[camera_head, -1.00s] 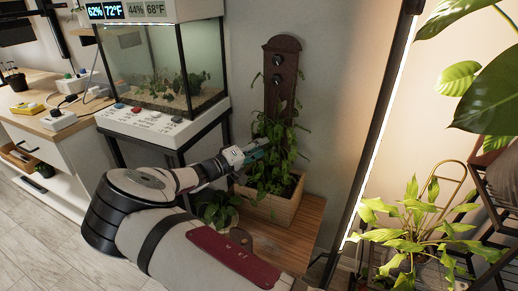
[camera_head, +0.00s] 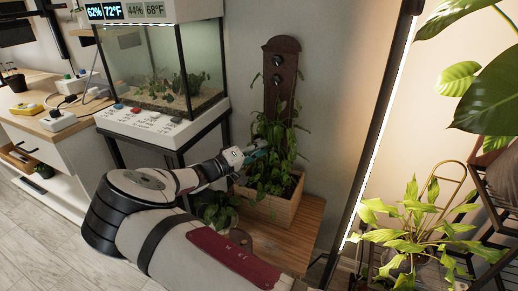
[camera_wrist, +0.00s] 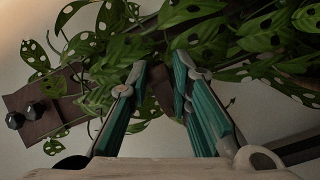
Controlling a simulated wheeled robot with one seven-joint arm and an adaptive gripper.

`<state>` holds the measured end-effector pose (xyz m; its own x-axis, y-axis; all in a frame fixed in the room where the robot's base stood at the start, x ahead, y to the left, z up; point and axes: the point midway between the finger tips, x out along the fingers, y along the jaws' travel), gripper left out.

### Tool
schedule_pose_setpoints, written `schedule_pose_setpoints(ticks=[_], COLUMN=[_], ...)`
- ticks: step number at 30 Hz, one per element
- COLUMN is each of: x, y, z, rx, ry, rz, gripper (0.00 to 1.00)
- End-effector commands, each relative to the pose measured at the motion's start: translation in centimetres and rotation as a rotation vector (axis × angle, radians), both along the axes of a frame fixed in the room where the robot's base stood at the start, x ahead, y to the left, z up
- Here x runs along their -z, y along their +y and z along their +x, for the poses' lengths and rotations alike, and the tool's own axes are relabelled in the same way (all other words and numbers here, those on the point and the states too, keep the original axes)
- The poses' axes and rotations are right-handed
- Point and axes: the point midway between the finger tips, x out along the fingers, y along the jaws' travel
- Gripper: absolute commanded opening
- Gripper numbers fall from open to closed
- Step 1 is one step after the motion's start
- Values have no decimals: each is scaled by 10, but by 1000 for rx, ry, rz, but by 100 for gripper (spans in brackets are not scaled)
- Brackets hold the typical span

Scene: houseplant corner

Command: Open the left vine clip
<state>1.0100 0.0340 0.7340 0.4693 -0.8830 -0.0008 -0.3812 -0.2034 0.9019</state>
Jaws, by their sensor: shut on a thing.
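The leafy vine (camera_head: 274,158) climbs a dark brown board (camera_head: 282,62) that stands in a wooden planter box (camera_head: 282,208). My gripper (camera_head: 257,156) reaches into the leaves from the left, in front of the board. In the wrist view, my gripper (camera_wrist: 158,82) has its two teal-padded fingers a small gap apart, with a dark brown piece (camera_wrist: 160,92) between them. It is shut on this piece. Leaves (camera_wrist: 200,38) cover the area beyond the fingertips. I cannot make out a vine clip clearly in either view.
Two dark knobs (camera_head: 277,69) sit high on the board. A glass terrarium (camera_head: 165,75) stands to the left, close to my arm. A lit upright post (camera_head: 375,130) and a leafy plant (camera_head: 420,225) stand to the right. The planter rests on a wooden bench (camera_head: 305,235).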

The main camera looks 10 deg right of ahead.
Motion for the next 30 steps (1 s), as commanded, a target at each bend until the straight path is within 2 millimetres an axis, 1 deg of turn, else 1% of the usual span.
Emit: schedule_pose_setpoints(ticks=[1, 17, 30], x=[-3, -4, -4], y=[2, 8, 21], z=[1, 5, 12], rx=[-2, -10, -17], ry=[-8, -10, -11], rz=[2, 2, 3], gripper=[0, 0, 0])
